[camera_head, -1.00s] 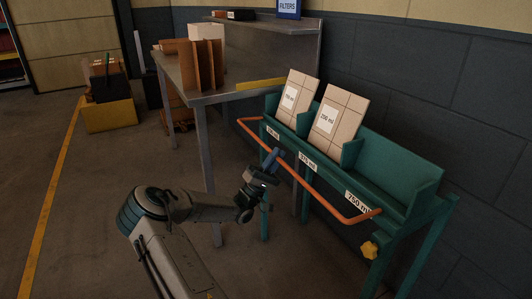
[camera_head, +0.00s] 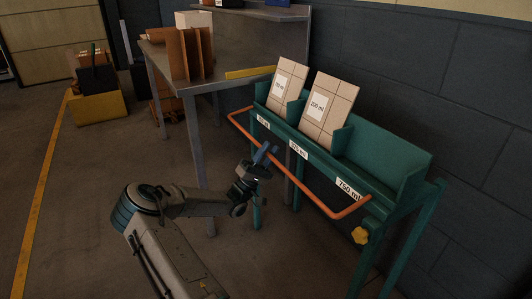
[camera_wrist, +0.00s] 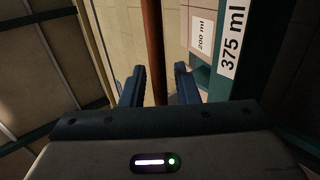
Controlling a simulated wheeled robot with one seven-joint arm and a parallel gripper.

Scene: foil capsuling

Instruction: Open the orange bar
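The orange bar (camera_head: 352,209) is a long rail with bent ends along the front of the green rack (camera_head: 385,149). Its right end meets the rack near a yellow knob (camera_head: 361,236). My gripper (camera_head: 268,154) is at the middle of the bar, below the labels. In the wrist view the bar (camera_wrist: 153,45) runs upright in line with the gap between my two blue fingers (camera_wrist: 160,85). The fingers are apart and neither visibly touches the bar. I cannot tell how deep the bar sits between them.
Two tan cartons, one of them (camera_head: 326,108), lean in the rack, and its right compartment is empty. A white label reading 375 ml (camera_wrist: 234,38) is close on the right in the wrist view. A metal table (camera_head: 203,82) stands behind left.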

